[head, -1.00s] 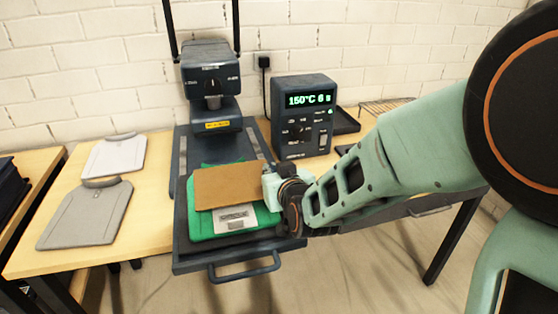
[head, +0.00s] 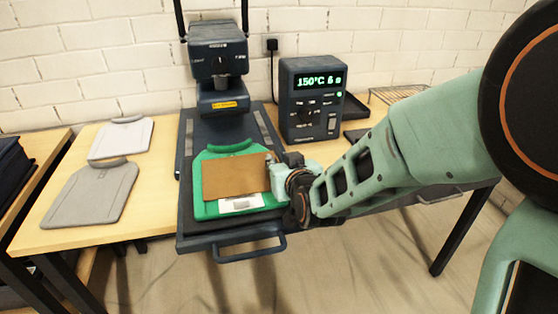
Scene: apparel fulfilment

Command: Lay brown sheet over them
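A brown sheet (head: 236,177) lies flat over, or just above, the green garment (head: 219,209) on the dark press bed (head: 190,226). A white-and-grey label piece (head: 241,203) shows at the sheet's front edge, partly covered by it. My gripper (head: 273,172) is at the sheet's right edge, coming in from the right. Its fingertips are small and partly hidden at the edge, so I cannot tell whether they still pinch the sheet.
The press head (head: 218,65) stands behind the bed. A control box (head: 311,100) reading 150°C stands to its right. A handle (head: 250,256) juts from the bed's front. A wire rack (head: 398,94) is at the back right.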

